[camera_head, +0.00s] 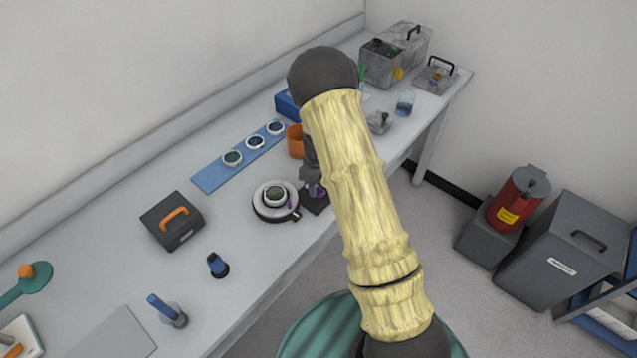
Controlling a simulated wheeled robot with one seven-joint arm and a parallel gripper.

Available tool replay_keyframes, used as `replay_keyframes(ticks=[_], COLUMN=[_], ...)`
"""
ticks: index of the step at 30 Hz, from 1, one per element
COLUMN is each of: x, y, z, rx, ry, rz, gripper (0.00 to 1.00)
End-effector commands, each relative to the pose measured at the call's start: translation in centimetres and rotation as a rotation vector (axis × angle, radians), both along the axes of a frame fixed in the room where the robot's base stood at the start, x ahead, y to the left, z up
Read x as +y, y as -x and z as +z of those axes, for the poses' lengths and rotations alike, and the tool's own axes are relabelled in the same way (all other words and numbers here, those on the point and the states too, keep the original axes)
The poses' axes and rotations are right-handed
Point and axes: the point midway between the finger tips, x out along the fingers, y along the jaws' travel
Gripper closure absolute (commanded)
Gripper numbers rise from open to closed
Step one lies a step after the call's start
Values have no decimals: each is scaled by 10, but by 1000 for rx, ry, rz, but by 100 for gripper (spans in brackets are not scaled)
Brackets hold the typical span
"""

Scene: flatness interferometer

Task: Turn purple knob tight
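A purple knob (316,190) shows as a small patch low at the left edge of my pale arm, on or above a dark base (315,204). My gripper (311,182) points down right at it, and most of the knob is hidden behind the fingers and arm. I cannot tell whether the fingers touch or grip the knob. Just left stands a round stage (262,210) with a light rim and a ringed disc (275,195) on it. A smaller purple spot (291,206) shows at the stage's right side.
A blue strip (211,178) with several ringed discs, an orange cup (294,141) and a dark box with an orange handle (172,220) stand on the bench. A small dark-blue item (218,265) is nearer. Bare bench lies between. Grey bins and a red canister (517,198) stand right.

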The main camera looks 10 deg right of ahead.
Motion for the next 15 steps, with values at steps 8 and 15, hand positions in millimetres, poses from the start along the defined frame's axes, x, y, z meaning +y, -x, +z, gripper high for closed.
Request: replay_keyframes(ticks=[8,15], x=[0,0], y=[0,0], z=[-1,0], rx=[0,0], ry=[0,0], rz=[0,0], gripper=[70,100])
